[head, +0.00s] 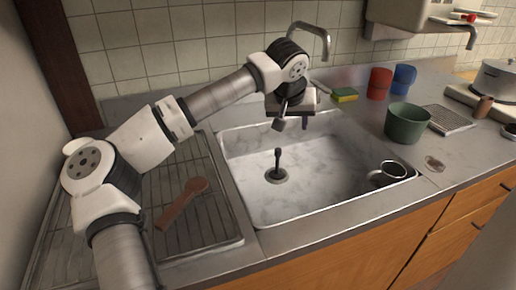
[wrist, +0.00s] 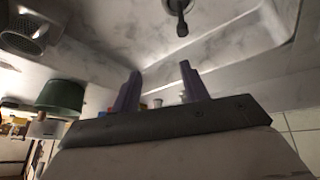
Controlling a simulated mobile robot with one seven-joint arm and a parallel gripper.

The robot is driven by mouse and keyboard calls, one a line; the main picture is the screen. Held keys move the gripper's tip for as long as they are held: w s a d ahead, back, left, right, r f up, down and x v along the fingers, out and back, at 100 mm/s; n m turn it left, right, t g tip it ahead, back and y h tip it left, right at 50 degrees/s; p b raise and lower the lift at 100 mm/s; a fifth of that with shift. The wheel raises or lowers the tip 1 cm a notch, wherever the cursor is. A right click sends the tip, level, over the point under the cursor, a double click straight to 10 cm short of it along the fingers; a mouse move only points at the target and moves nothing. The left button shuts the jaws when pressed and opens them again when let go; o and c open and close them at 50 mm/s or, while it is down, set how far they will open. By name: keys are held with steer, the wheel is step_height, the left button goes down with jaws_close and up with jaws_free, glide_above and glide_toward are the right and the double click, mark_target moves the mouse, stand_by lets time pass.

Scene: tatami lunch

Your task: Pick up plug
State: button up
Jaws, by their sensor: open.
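The plug (head: 277,172) is a dark disc with an upright knobbed stem. It sits on the floor of the pale sink (head: 255,210), left of centre. It also shows in the wrist view (wrist: 179,12) at the top edge, partly cut off. My gripper (head: 291,121) is above the back part of the sink, higher than the plug and apart from it. In the wrist view its two purple fingers (wrist: 160,68) are spread with nothing between them.
A metal mug (head: 388,173) lies in the sink's right corner. A green tub (head: 407,124), red cup (head: 379,82), blue cup (head: 404,77) and sponge (head: 345,95) stand behind and right. The faucet (head: 322,38) rises behind my gripper. A wooden spoon (head: 180,204) lies on the left drainboard.

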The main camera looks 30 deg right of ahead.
mark_target(278, 153)
steer(key=shift+y, duration=0.8)
steer(key=w+f, duration=0.1)
steer(key=f, duration=0.2)
steer(key=w+f, duration=0.1)
steer(key=f, duration=0.2)
steer(key=w+f, duration=0.1)
steer(key=f, duration=0.3)
steer(key=shift+w+a, duration=0.3)
steer(key=shift+a, duration=0.05)
steer(key=shift+w+p+x, duration=0.1)
steer(key=shift+p+x, duration=0.3)
steer(key=shift+x, duration=1.1)
steer(key=shift+w+p+x, duration=0.15)
steer(key=shift+p+x, duration=0.2)
steer(key=shift+x, duration=1.15)
steer(key=shift+r, duration=0.1)
jaws_close()
